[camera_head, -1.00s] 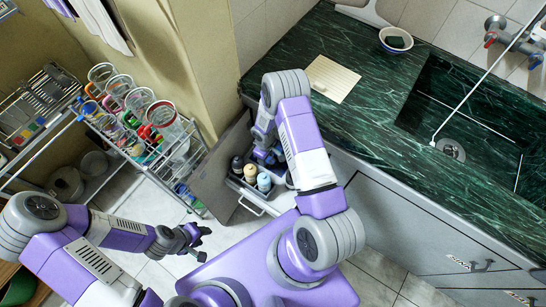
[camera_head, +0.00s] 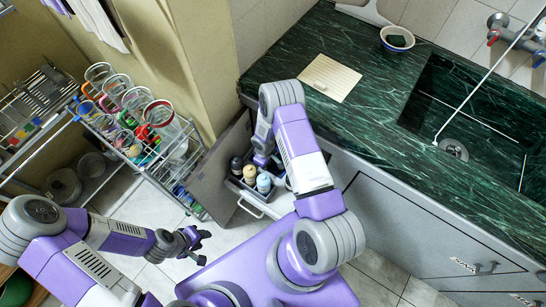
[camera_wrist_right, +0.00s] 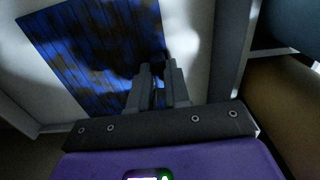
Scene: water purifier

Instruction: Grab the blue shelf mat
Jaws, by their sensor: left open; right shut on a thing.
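The blue shelf mat (camera_wrist_right: 85,58) shows in the right wrist view as a dark blue, patterned sheet on a pale surface inside the cabinet. Shadow covers part of it. My right gripper (camera_wrist_right: 158,82) is at the mat's right part, its fingers close together and shut on the mat; the exact grip is dark. In the head view my right arm reaches into the open cabinet under the counter, and its gripper and the mat are hidden. My left gripper (camera_head: 193,242) is open and empty above the floor, away from the cabinet.
A pull-out rack with bottles (camera_head: 248,173) stands beside the right forearm, by the open cabinet door (camera_head: 217,175). A wire shelf with jars (camera_head: 135,125) is at left. The green counter (camera_head: 370,110) lies above.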

